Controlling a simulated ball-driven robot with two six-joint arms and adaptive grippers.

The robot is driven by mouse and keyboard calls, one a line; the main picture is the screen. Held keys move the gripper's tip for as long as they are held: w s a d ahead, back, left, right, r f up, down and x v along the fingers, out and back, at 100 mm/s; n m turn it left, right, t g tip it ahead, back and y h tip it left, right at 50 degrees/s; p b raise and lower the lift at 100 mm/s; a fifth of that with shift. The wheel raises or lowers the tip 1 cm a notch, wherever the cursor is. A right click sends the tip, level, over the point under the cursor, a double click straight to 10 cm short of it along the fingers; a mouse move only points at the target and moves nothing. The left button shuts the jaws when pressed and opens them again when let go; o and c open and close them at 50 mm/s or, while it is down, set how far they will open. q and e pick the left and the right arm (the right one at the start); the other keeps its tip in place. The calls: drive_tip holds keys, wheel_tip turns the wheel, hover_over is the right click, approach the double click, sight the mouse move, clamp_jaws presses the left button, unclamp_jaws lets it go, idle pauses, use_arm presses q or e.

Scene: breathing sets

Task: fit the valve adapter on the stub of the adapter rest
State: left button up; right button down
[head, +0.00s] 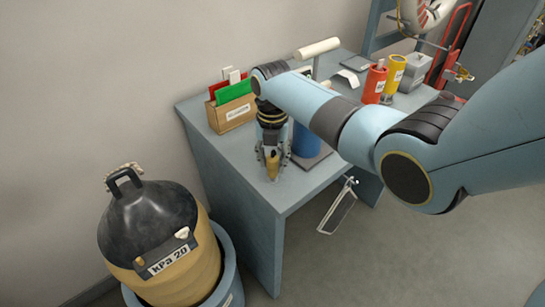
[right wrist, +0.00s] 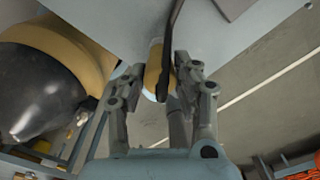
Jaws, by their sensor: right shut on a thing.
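My right gripper (head: 271,158) is over the near left part of the grey table, fingers pointing down. It is shut on a small brass-yellow piece, which I take for the valve adapter (head: 273,168). In the right wrist view the gripper (right wrist: 160,82) has the yellow piece with a pale end (right wrist: 153,72) between its fingers. A dark curved strip (right wrist: 171,45) runs alongside the piece there. I cannot make out the adapter rest or its stub for certain; my arm hides part of the table. My left gripper is not in view.
A blue cylinder (head: 306,142) stands on the table (head: 245,172) just right of the gripper. A cardboard box with folders (head: 232,115) is behind left. Red (head: 375,84) and yellow (head: 394,75) cylinders stand farther back. A large black-topped yellow tank (head: 150,225) stands front left.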

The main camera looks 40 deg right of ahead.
drive_tip(key=shift+f+b, duration=0.55)
drive_tip(key=shift+f, duration=0.4)
drive_tip(key=c, duration=0.9)
unclamp_jaws()
drive_tip(key=shift+r, duration=0.1)
wheel_tip(320, 180, up, 12)
